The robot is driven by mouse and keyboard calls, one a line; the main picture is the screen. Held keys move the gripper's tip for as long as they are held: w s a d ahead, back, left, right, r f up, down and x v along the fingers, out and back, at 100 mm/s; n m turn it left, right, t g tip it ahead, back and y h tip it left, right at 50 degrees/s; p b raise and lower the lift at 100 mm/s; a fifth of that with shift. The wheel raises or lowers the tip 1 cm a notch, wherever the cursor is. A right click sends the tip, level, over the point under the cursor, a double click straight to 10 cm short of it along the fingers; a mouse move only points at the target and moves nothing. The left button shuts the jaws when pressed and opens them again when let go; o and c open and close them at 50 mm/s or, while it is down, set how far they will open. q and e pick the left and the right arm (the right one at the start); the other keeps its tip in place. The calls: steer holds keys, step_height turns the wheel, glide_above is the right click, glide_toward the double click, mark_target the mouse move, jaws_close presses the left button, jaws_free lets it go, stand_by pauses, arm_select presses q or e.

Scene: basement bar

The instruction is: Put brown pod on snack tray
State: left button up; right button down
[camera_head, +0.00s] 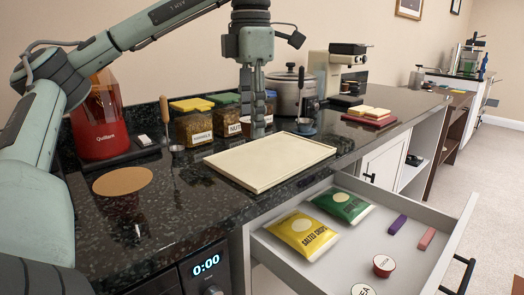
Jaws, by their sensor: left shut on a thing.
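The snack tray (213,160) is a cream, low-rimmed rectangular tray on the dark stone counter, and its surface is empty. My left gripper (257,131) points down above the tray's back left part. It is shut on a small brown pod (244,121), which its fingers partly hide. The pod seems to be just above or behind the tray's far edge; I cannot tell its exact height. My right gripper is not in view.
An open drawer (343,249) at front right holds a yellow crisps packet (302,234), a green packet (342,205), small bars and pods. Jars (193,127), a metal pot (287,95) and a small dark cup (306,126) stand behind the tray. A cork mat (122,181) lies left.

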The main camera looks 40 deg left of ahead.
mark_target(256, 161)
arm_select(q)
steer(key=shift+w+a+f, duration=0.15)
steer(key=shift+w+a, duration=0.05)
steer(key=shift+a, duration=0.2)
steer(key=w+a+f, duration=0.2)
steer(key=w, duration=0.1)
steer(key=w+a+f, duration=0.5)
steer(key=shift+w, duration=0.3)
steer(key=shift+f, duration=1.8)
steer(key=shift+f, duration=0.15)
steer(key=o, duration=0.8)
